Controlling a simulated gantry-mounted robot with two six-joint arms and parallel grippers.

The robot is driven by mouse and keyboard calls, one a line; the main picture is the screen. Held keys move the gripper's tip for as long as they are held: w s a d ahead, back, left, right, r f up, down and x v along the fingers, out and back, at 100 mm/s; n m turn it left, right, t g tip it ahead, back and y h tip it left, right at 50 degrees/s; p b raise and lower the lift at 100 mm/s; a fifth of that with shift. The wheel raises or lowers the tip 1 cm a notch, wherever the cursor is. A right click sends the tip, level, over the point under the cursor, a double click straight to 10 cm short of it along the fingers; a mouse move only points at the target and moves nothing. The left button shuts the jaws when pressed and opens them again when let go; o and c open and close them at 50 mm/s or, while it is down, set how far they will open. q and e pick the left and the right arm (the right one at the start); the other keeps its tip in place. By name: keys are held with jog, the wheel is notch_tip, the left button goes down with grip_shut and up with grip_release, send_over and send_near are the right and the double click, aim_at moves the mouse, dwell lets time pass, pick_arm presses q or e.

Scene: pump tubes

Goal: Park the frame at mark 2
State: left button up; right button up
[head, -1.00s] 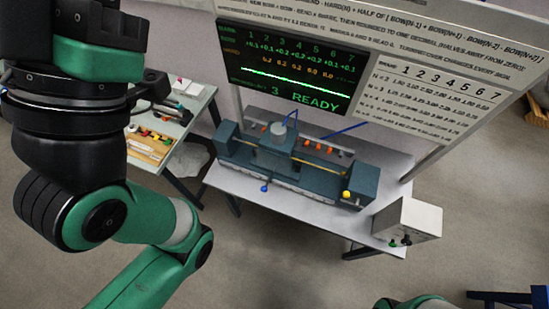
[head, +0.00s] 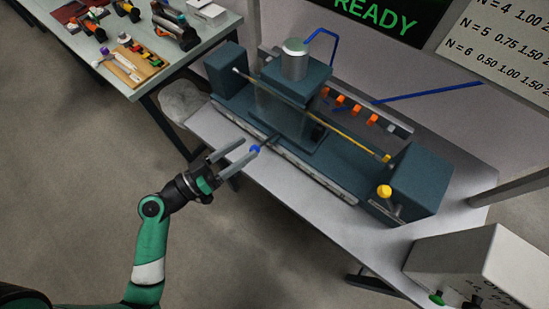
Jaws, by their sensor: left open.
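The frame (head: 285,112) is a dark blue-grey carriage on the long machine bed, with a pale cylinder (head: 295,62) on top. It stands left of the bed's middle. A rod runs from its front to a blue knob (head: 255,149). My left gripper (head: 248,147) is open at the knob, its fingertips close to it. The knob overlaps the tip of the nearer finger, and I cannot tell whether they touch. A pale scale strip (head: 315,175) runs along the bed's front edge; its marks are too small to read. My right gripper is not in view.
A yellow knob (head: 384,191) sits at the bed's right end block (head: 417,180). A white box (head: 480,265) with a green button stands at the lower right. A side table (head: 215,32) with tools is at upper left. The white tabletop (head: 345,232) in front is clear.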

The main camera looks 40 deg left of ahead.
aim_at(259, 147)
pick_arm(q)
jog(key=s+a+f+n+y+b, duration=0.2)
jog(key=s+a+f+b, duration=0.1)
jog(key=f, duration=0.7)
jog(key=w, duration=0.4)
jog(key=w+d, duration=0.1)
jog(key=w, duration=0.6)
jog(key=shift+w+d+r+p, duration=0.25)
jog(key=shift+w+r+p, duration=0.1)
jog(key=shift+w+r, duration=0.05)
grip_shut()
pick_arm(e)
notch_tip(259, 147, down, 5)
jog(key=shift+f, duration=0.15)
